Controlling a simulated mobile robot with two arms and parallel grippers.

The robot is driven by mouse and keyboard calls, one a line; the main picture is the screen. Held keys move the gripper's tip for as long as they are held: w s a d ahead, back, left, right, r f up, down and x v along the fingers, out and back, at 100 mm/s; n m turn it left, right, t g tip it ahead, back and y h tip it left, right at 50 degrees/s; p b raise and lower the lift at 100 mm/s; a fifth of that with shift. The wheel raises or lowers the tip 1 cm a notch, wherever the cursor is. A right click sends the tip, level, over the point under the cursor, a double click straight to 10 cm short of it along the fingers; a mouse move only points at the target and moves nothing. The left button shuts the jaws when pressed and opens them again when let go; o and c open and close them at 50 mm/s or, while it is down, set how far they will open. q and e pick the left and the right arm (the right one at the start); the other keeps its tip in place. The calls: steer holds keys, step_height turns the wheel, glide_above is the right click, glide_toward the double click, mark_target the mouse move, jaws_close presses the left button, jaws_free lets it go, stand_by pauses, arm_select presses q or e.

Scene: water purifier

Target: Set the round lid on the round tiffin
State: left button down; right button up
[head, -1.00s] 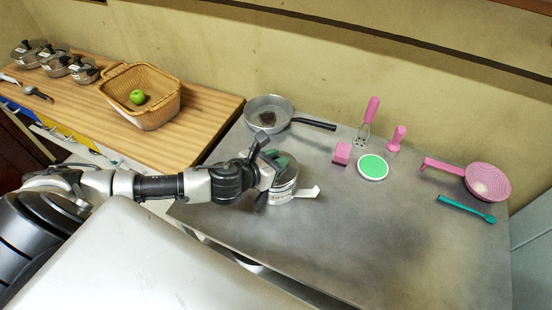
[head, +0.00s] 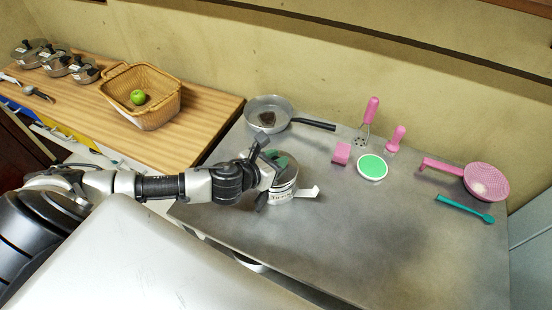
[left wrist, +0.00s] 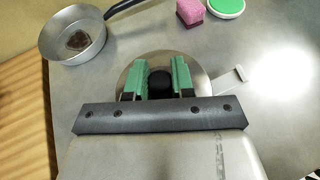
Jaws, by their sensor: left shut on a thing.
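The round tiffin (head: 284,192) is a silver metal container standing on the grey metal table, with a flat light-coloured tab sticking out to its right. The round lid (left wrist: 134,72) is a silver disc with a black knob. My left gripper (left wrist: 158,80) has green fingertips on either side of the knob and is shut on it. In the head view, my left gripper (head: 279,162) is directly over the tiffin and hides much of its top. The lid is at the tiffin's top; I cannot tell whether it is fully seated. My right gripper is not in view.
A frying pan (head: 257,106) with a dark piece in it is behind the tiffin. A pink sponge (head: 341,153), green-topped disc (head: 372,168), pink colander (head: 487,182) and teal brush (head: 465,208) lie to the right. A basket (head: 152,112) is on the wooden counter. The front-right table is clear.

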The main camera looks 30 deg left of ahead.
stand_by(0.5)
arm_select(q)
steer(key=shift+f, duration=0.65)
steer(key=c, duration=1.2)
jaws_free()
steer(key=shift+c, duration=0.2)
steer(key=shift+s+r, duration=0.1)
